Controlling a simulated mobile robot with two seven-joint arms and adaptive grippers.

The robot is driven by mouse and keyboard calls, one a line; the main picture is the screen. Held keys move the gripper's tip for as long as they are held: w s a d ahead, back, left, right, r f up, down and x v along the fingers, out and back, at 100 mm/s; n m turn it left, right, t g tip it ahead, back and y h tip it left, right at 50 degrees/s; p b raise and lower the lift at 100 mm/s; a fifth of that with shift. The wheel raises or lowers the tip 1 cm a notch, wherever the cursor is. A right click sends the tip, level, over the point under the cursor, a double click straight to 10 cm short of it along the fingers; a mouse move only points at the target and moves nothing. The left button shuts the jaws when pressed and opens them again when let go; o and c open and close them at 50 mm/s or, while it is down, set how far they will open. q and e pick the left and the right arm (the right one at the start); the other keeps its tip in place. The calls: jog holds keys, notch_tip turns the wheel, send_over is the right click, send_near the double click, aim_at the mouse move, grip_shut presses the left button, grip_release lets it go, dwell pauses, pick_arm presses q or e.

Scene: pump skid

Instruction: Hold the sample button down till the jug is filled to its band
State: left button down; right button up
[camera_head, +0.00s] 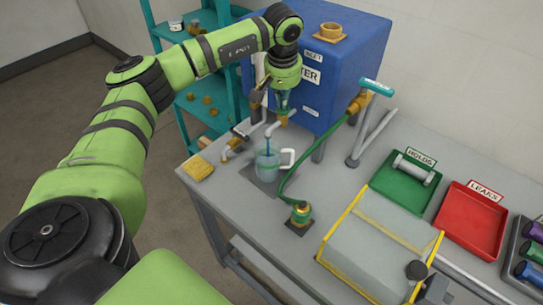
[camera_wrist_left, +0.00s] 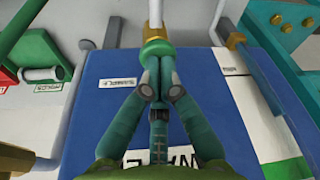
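My left gripper (camera_head: 283,108) points down in front of the blue box, its fingers together. In the left wrist view the shut fingertips (camera_wrist_left: 157,82) meet at a green button (camera_wrist_left: 156,48) in a brass fitting on the pipe. They appear to touch it; the fingertips hide part of it. The clear jug (camera_head: 267,165), with a white handle (camera_head: 289,158), stands upright under the grey spout (camera_head: 273,127). A thin blue stream (camera_head: 268,144) runs from the spout into the jug. Bluish liquid shows inside; its level against the band is too small to tell. My right gripper is not in view.
The blue box (camera_head: 350,50) stands behind the jug. A green hose (camera_head: 289,180) curves down beside the jug to a brass fitting (camera_head: 300,213). A sponge-like yellow block (camera_head: 195,168) lies left. The green tray (camera_head: 398,190) and red tray (camera_head: 468,222) lie right.

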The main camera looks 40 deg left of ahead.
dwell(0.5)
pick_arm(q)
notch_tip(320, 180, up, 3)
jog(key=shift+f+p, duration=0.15)
jog(key=shift+p, duration=0.95)
jog(key=shift+f, duration=0.25)
jog(key=shift+f+b, duration=0.95)
jog(key=shift+f, duration=0.2)
jog(key=shift+r, duration=0.1)
jog(key=shift+r+p, duration=0.3)
jog(key=shift+p, duration=0.1)
jog(key=shift+r+p, duration=0.6)
jog(key=shift+r, duration=0.3)
